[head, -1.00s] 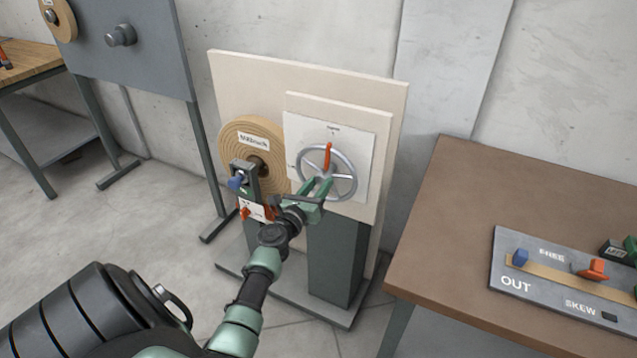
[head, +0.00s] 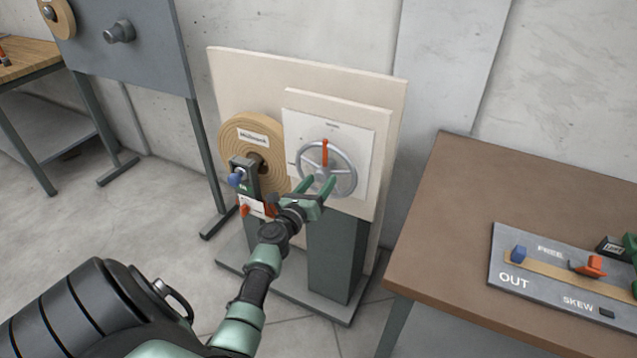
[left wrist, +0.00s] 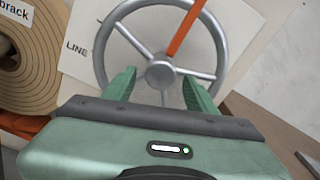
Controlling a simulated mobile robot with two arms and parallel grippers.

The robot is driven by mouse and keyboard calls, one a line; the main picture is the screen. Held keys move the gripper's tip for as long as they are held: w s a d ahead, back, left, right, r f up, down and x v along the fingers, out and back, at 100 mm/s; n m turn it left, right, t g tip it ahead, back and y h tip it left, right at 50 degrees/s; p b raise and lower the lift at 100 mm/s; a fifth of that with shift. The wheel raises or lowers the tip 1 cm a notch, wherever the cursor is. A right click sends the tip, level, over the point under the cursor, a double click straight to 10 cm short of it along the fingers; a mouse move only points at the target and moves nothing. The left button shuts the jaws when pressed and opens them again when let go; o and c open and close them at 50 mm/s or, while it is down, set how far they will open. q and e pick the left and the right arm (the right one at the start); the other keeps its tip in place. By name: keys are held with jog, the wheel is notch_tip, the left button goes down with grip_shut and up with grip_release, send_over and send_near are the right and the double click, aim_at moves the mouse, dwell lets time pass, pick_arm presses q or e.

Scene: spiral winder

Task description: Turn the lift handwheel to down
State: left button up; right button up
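The lift handwheel (head: 344,157) is a grey spoked wheel on a white plate (head: 299,116). Its orange bar (head: 325,151) points nearly straight up in the head view. In the left wrist view the wheel (left wrist: 102,58) fills the upper middle, and the orange bar (left wrist: 184,31) leans up to the right from near the hub. My left gripper (head: 320,181) is at the wheel's lower part. Its two green fingers are apart (left wrist: 160,88), one on each side below the hub, with nothing clearly held between them. Contact with the wheel cannot be told. My right gripper is not in view.
A tan roll (head: 240,132) and a bracket with a blue knob (head: 236,179) stand close left of the wheel. A brown table (head: 450,220) with a control panel (head: 510,292) is at the right. Floor shows on the left.

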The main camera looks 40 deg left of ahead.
pick_arm(q)
jog(key=shift+s, duration=0.1)
jog(key=v, duration=0.7)
jog(key=shift+s+d, duration=0.15)
jog(key=shift+s, duration=0.15)
jog(key=s+d+f+m+g+h, duration=0.1)
jog(key=s+d+f+m+g, duration=0.1)
jog(key=d+f+m, duration=0.6)
jog(key=s+d+f+m+g+h, duration=0.1)
jog(key=f+m+g+h, duration=0.15)
jog(key=f, duration=0.85)
jog(key=s+d+f+m+g, duration=0.2)
jog(key=s+d+f+m, duration=0.3)
jog(key=f, duration=0.3)
jog(key=s+d+f+m+g, duration=0.2)
jog(key=s+f+m+g, duration=0.1)
jog(key=s+f+m, duration=0.3)
jog(key=s+d+f+m+g, duration=0.2)
jog(key=s+f+m, duration=0.3)
jog(key=s, duration=0.5)
jog(key=s+d+f+m+g, duration=0.2)
jog(key=s+f+m, duration=0.4)
jog(key=s+m, duration=0.4)
jog(key=s+d+f+m+g, duration=0.2)
jog(key=s+f+m, duration=0.3)
jog(key=s+m, duration=0.3)
jog(key=s+g, duration=0.1)
jog(key=s, duration=0.1)
jog(key=shift+s+f, duration=0.2)
jog(key=shift+s, duration=0.2)
